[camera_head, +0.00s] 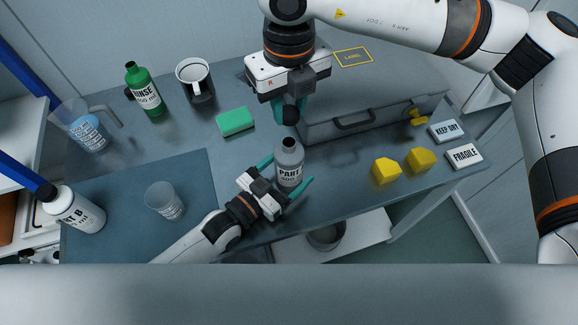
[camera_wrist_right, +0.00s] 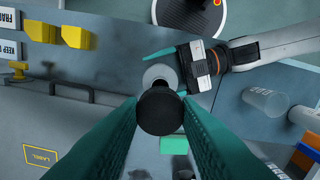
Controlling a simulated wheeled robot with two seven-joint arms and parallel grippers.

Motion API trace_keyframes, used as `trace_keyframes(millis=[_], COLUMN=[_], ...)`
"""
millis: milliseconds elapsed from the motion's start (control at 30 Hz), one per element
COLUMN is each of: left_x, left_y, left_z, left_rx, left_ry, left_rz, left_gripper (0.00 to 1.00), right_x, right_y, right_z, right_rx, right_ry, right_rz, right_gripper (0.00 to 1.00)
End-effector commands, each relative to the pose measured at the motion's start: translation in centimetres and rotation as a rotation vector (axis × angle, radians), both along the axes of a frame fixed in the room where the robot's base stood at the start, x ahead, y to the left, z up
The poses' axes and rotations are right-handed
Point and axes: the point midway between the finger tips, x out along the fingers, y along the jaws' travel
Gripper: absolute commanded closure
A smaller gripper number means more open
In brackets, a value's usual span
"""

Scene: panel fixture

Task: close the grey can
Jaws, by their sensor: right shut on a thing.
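The grey can (camera_head: 289,172), labelled PART A, stands upright on the table with its pale, uncapped neck pointing up. It also shows from above in the right wrist view (camera_wrist_right: 158,72). My right gripper (camera_head: 290,108) points down above the can, shut on a black cap (camera_head: 291,116). In the right wrist view the cap (camera_wrist_right: 160,111) sits between the teal fingertips and hides part of the can. The cap is apart from the neck. My left gripper (camera_head: 284,177) reaches in low, with its fingers on either side of the can; they look spread, and any contact is unclear.
A grey case (camera_head: 375,122) stands behind to the right. Yellow blocks (camera_head: 387,171) and signs (camera_head: 464,156) lie right. A green sponge (camera_head: 235,121), green bottle (camera_head: 143,90), mug (camera_head: 195,80), jug (camera_head: 85,130), clear cup (camera_head: 164,201) and Part B bottle (camera_head: 75,210) stand left.

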Motion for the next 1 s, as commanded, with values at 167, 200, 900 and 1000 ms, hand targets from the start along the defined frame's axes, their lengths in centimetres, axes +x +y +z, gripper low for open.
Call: trace_keyframes(millis=[167,200,900,1000], left_x=[0.0,0.0,0.0,0.0], left_y=[0.0,0.0,0.0,0.0], left_z=[0.0,0.0,0.0,0.0], left_rx=[0.0,0.0,0.0,0.0], left_ry=[0.0,0.0,0.0,0.0], left_rz=[0.0,0.0,0.0,0.0], left_gripper=[0.19,0.19,0.86,0.86], right_x=[0.0,0.0,0.0,-0.1], right_y=[0.0,0.0,0.0,0.0], right_z=[0.0,0.0,-1.7,-3.2], right_rx=[0.0,0.0,-0.002,-0.002], right_ry=[0.0,0.0,0.004,0.005], right_rz=[0.0,0.0,0.0,0.0], right_gripper=[0.91,0.91,0.91,0.91])
